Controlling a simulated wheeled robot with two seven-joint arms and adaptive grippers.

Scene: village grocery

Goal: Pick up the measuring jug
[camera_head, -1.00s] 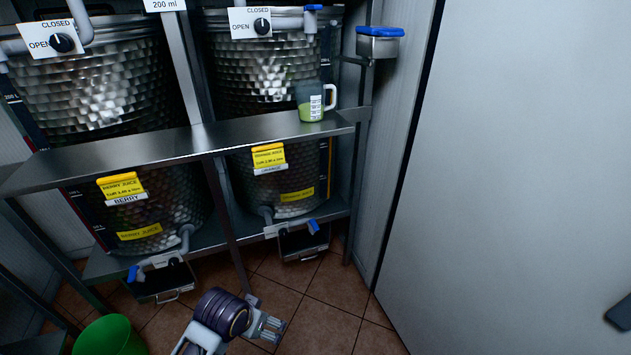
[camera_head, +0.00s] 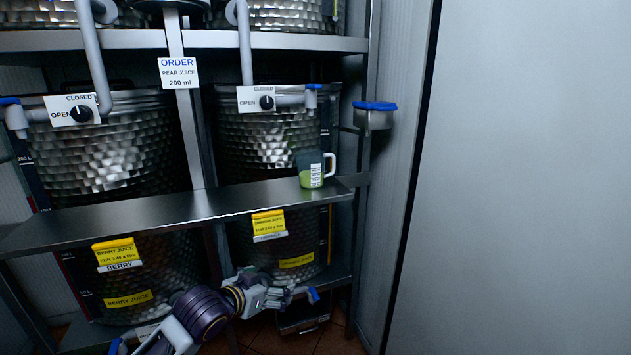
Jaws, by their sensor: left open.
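The measuring jug (camera_head: 311,170) stands upright near the right end of the steel shelf (camera_head: 160,211). It is clear, with green liquid in its lower part, a white scale label and a white handle on its right side. My left gripper (camera_head: 283,293) is open and empty, below the shelf and in front of the lower part of the right tank. It is apart from the jug, lower and slightly to the left of it. My right gripper is not in view.
Large metal tanks stand behind the shelf, the left one (camera_head: 110,150) labelled berry below. A blue-lidded container (camera_head: 374,115) is fixed right of the jug. An order sign (camera_head: 178,73) reads pear juice, 200 ml. The shelf left of the jug is bare. A pale panel (camera_head: 520,180) fills the right.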

